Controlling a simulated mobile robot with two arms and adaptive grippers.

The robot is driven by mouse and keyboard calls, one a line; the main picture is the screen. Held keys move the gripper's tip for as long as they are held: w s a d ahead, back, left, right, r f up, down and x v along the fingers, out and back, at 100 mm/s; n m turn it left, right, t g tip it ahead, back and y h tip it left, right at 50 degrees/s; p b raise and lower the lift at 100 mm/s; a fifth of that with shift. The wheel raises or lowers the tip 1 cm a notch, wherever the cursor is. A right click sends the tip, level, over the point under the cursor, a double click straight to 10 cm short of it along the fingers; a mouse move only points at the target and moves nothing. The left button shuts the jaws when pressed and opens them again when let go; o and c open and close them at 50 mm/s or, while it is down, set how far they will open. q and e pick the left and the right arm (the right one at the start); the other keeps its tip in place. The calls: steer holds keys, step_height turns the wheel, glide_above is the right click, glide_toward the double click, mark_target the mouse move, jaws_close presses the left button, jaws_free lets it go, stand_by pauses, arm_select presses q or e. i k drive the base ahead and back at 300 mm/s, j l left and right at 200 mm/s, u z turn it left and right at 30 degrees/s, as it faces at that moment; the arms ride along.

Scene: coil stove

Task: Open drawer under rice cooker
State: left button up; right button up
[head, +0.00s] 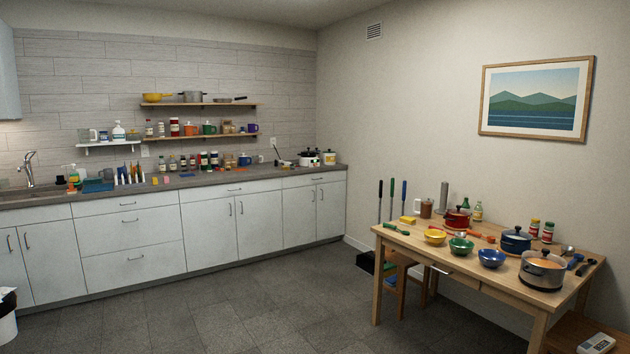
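Two small pale cookers stand at the right end of the counter: one with a dark lid (307,158) and one to its right with a yellowish band (329,158). They are too small to tell which is the rice cooker. Below them is a wide white top drawer (305,181) with a dark bar handle, over two cabinet doors (314,214). This drawer looks shut, flush with the fronts beside it. Neither of my grippers is in view.
The grey floor (215,315) before the cabinets is clear. A wooden table (398,238) with pots and bowls stands at the right, with a stool (400,280) and dark bin (366,264) by it. A white bin (7,325) is at the left edge.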

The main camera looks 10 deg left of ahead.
mark_target(312, 178)
steer(key=i+u, duration=0.35)
steer(key=i, duration=7.9)
steer(key=j+u, duration=0.05)
steer(key=j, duration=0.05)
